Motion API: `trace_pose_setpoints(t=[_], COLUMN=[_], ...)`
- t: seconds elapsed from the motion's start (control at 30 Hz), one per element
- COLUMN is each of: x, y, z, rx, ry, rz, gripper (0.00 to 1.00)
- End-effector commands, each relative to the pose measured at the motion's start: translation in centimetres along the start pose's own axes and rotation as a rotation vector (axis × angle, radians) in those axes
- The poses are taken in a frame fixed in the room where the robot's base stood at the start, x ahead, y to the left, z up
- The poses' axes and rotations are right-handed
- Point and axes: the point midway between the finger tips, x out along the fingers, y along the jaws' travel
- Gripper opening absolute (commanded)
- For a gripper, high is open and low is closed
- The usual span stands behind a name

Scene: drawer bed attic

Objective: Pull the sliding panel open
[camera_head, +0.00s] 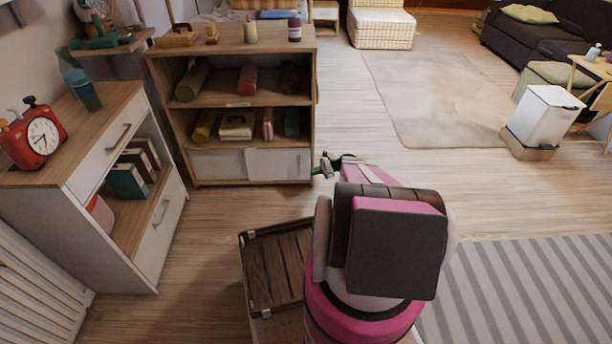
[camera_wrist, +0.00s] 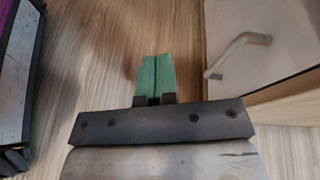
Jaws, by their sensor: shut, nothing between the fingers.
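The wooden shelf unit (camera_head: 228,102) has two pale sliding panels along its bottom, a left one (camera_head: 218,164) and a right one (camera_head: 277,162). My gripper (camera_head: 324,165) is just right of the unit's lower right side. In the wrist view, my gripper (camera_wrist: 155,76) has green fingers pressed together with nothing between them, over bare wooden floor. To its right is a white panel (camera_wrist: 285,35) with a metal bar handle (camera_wrist: 240,46). The fingers are apart from the handle. I cannot tell which panel in the head view this is.
A white cabinet (camera_head: 158,237) with drawers stands at the left, bearing a red clock (camera_head: 32,134). A dark slatted crate (camera_head: 277,268) is on the floor beside my arm. A striped rug (camera_head: 530,290) lies at the right. Floor between the shelf unit and beige rug (camera_head: 440,100) is clear.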

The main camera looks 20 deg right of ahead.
Motion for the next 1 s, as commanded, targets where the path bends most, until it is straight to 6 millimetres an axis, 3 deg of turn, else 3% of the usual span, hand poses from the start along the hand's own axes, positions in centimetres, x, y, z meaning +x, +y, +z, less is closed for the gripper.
trace_pose_setpoints(t=[0.03, 0.1, 0.2, 0.3, 0.43, 0.57, 1.0], x=[-1.1, -2.6, -4.3, -5.5, -5.8, -4.7, 2.5], y=[-1.2, -1.8, -2.2, -2.2, -2.2, -2.5, -5.1], z=[-4.3, -7.7, -11.3, -13.4, -14.2, -13.7, -11.8], rx=[0.065, 0.144, 0.225, 0.272, 0.294, 0.295, 0.292], ry=[-0.054, -0.128, -0.213, -0.269, -0.297, -0.298, -0.296], rz=[-0.061, -0.138, -0.222, -0.273, -0.298, -0.297, -0.296], gripper=[0.00, 0.00, 0.00, 0.00, 0.00, 0.00, 0.00])
